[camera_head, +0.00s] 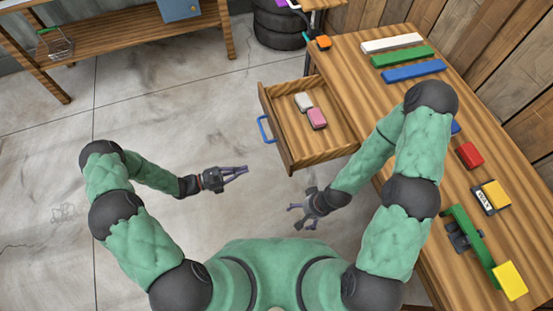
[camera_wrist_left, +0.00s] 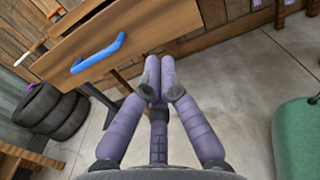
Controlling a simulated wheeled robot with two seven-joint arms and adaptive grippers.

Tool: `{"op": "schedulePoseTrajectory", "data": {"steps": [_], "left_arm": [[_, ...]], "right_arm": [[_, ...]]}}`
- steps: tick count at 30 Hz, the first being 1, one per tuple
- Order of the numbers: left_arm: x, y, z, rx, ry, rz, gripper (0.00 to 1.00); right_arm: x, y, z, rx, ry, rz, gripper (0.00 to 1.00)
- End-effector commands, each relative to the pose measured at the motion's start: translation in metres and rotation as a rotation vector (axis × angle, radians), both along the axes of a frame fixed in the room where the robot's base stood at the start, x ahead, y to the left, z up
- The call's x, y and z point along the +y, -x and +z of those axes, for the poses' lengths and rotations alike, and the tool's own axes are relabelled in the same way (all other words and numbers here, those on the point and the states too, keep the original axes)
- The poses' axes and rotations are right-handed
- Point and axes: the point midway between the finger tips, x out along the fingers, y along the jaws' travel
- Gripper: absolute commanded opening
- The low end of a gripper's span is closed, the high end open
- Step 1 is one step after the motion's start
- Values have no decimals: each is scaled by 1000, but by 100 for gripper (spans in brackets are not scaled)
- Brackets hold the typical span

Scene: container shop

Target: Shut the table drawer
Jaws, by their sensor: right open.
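The wooden table drawer (camera_head: 288,143) is pulled out from the left side of the wooden table (camera_head: 350,68). Its blue handle (camera_head: 265,129) is on its front panel. In the left wrist view the drawer front (camera_wrist_left: 130,35) and handle (camera_wrist_left: 98,53) are at the upper left. My left gripper (camera_head: 244,171) is left of and nearer than the drawer, apart from the handle. Its fingers (camera_wrist_left: 160,80) are together with nothing between them. My right gripper (camera_head: 298,216) is open and empty, below the drawer in the picture, beside the table.
White, green and blue bars, a red block (camera_head: 469,155), yellow items and a green tool lie on the table. Black tires (camera_head: 280,25) stand behind. The floor left of the drawer is clear.

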Motion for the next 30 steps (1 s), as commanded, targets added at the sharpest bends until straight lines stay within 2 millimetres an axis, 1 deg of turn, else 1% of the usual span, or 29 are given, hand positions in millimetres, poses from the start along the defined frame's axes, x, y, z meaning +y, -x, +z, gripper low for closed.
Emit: {"op": "schedulePoseTrajectory", "data": {"steps": [5, 15, 18, 24, 30], "left_arm": [[-27, -7, -2, -1, -1, -8, 0], [-88, -26, -2, 0, -2, -9, 0], [-102, -31, -2, -1, -3, -8, 0], [-122, -38, -2, 1, -3, -7, 0], [-127, -40, -1, 1, -4, -4, 0]], "right_arm": [[0, 0, -7, 0, 0, 0, 93], [0, 0, -19, 0, 0, 0, 93], [0, 0, -24, 0, 0, 0, 93], [0, 0, -29, 0, 0, 0, 93], [0, 0, -30, 0, 0, 0, 93]]}}
